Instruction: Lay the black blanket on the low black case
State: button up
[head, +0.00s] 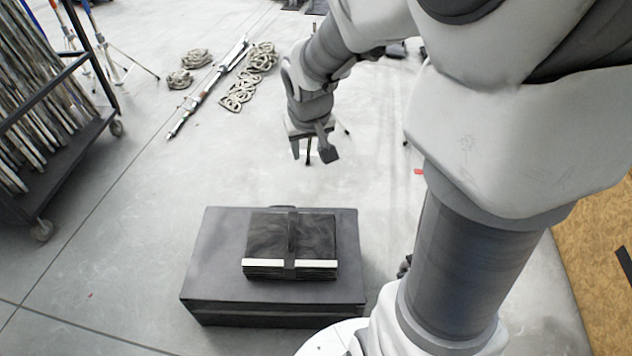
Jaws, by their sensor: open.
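The black blanket (265,237) is a folded, strapped stack with a white band along its front edge. It lies flat on top of the low black case (212,265), toward the right part of the lid. The case stands on the floor at the bottom middle of the head view. My gripper (312,158) is open and empty. It hangs above the floor beyond the case, up and a little right of the blanket in the picture, apart from both.
A wheeled cart (62,165) with upright panels stands at the left. A long pole (208,88) and coiled ropes (240,92) lie on the floor at the back. A brown board (598,290) is at the right. The floor left of the case is clear.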

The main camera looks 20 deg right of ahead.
jog(key=s+a+r+n+t+y, duration=0.1)
jog(key=s+a+r, duration=0.3)
jog(key=s, duration=0.6)
jog(key=s+a+r, duration=0.2)
jog(key=s+r, duration=0.4)
jog(key=s, duration=0.3)
notch_tip(320, 180, up, 20)
jog(key=p, duration=2)
jog(key=shift+a+r+y, duration=0.15)
jog(key=shift+y, duration=0.15)
